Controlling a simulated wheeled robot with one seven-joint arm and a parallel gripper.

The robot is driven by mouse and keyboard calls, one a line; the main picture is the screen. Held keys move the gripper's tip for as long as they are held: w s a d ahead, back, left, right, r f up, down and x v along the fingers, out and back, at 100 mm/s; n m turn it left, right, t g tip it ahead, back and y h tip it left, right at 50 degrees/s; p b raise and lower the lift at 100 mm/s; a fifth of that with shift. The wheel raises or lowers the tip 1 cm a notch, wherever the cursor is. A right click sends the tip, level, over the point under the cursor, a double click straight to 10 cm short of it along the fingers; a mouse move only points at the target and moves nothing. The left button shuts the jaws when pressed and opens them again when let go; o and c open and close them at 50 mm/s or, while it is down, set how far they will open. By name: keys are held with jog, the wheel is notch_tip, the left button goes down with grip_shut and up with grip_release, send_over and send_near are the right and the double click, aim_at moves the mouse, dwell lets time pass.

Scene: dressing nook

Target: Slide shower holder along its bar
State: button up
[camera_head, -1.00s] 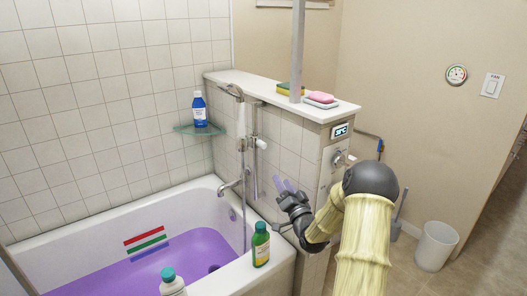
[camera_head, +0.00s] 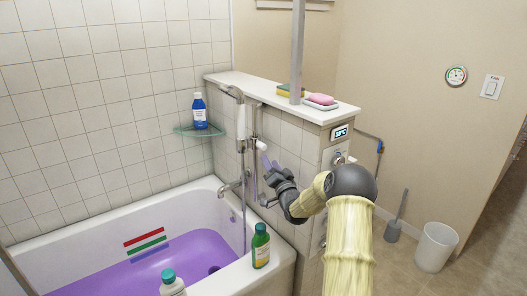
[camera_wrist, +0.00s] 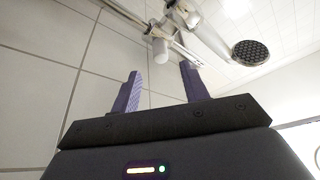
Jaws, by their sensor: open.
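The shower bar (camera_head: 254,165) stands upright on the tiled half wall by the tub. The shower holder (camera_head: 261,145) is a small white-ended piece on the bar; it also shows in the wrist view (camera_wrist: 160,47). The shower head (camera_head: 231,91), with its white handle, is at the top left of the bar; its dark face shows in the wrist view (camera_wrist: 258,53). My gripper (camera_head: 268,162) is just below and right of the holder. In the wrist view its purple fingers (camera_wrist: 160,72) are open and empty, with the holder beyond the gap between them. I see no contact.
The tub (camera_head: 100,240) holds purple water. A green bottle (camera_head: 261,246) and a white bottle (camera_head: 172,284) stand on its rim. A faucet (camera_head: 230,187) is left of the bar. A ledge (camera_head: 270,90) with a pink soap (camera_head: 320,98) and a post (camera_head: 298,50) lies above.

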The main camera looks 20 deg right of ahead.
aim_at(264, 150)
jog(key=x, duration=0.7)
jog(key=shift+w+r, duration=0.1)
jog(key=shift+w, duration=0.1)
grip_shut()
